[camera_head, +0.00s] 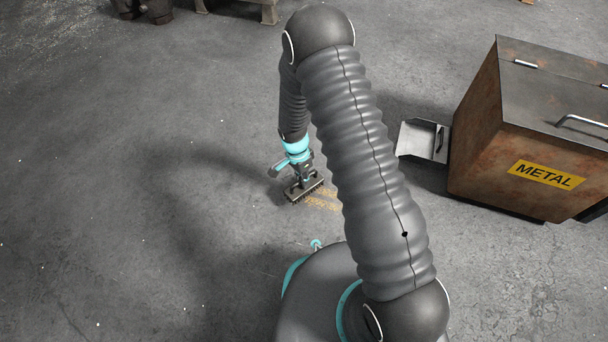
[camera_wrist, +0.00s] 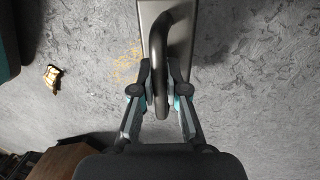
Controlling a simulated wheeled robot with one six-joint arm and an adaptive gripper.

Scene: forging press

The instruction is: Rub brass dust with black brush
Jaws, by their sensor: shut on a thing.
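The black brush (camera_head: 305,190) is on the floor or just above it, bristles down; I cannot tell if they touch. Yellow brass dust (camera_head: 324,203) lies in streaks on the concrete beside the brush, on its right. My gripper (camera_head: 303,174) is above the brush. In the wrist view my gripper (camera_wrist: 161,88) is shut on the brush's curved dark handle, and the brush's flat back (camera_wrist: 153,18) extends to the top edge. Some brass dust (camera_wrist: 127,65) shows left of the brush there; the brush may hide more.
A rusty metal bin (camera_head: 500,130) labelled METAL stands at right, with a grey dustpan-like scoop (camera_head: 420,140) beside it. A small yellowish scrap (camera_wrist: 52,76) lies on the floor in the wrist view. The floor left of the brush is clear in the head view.

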